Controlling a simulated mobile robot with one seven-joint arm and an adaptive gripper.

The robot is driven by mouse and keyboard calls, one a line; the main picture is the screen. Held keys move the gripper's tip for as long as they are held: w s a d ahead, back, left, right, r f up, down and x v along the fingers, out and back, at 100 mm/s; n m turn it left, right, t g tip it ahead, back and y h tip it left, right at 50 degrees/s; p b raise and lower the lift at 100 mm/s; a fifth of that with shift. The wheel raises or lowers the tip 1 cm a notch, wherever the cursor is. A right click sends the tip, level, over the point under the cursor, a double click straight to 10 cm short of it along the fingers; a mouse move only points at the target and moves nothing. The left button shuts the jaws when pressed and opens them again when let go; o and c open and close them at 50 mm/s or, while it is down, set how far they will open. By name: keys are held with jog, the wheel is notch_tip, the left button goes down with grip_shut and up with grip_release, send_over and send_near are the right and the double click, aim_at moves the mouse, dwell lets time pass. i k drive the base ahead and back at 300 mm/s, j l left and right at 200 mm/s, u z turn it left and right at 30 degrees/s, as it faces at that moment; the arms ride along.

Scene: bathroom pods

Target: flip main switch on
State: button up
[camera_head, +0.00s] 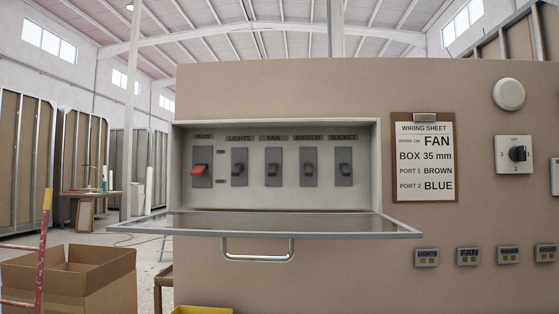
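The main switch (202,170) has a red lever and sits at the left end of a row of switches inside a shallow grey box (376,165) on a tan panel. Its label above reads MAIN. The red lever sticks out and appears tilted downward. Two small marks sit to its right, too small to read. The box's door (290,224) is hinged along the bottom and hangs open toward me, roughly level, with a metal handle (258,257) under its front edge. My gripper is not in view.
Dark switches labelled LIGHTS (239,167), FAN (273,167), MIRROR (308,167) and SOCKET (343,167) stand beside it. A wiring sheet (424,160) and a rotary dial (515,155) are to the right. A cardboard box (100,285) and red pole (42,250) stand lower left.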

aim_at(199, 169)
jog(key=u, duration=2.25)
jog(key=k+l, duration=0.1)
jog(key=l, duration=0.35)
jog(key=k+l, duration=0.1)
jog(key=l, duration=0.4)
jog(key=k+l, duration=0.1)
jog(key=l, duration=0.35)
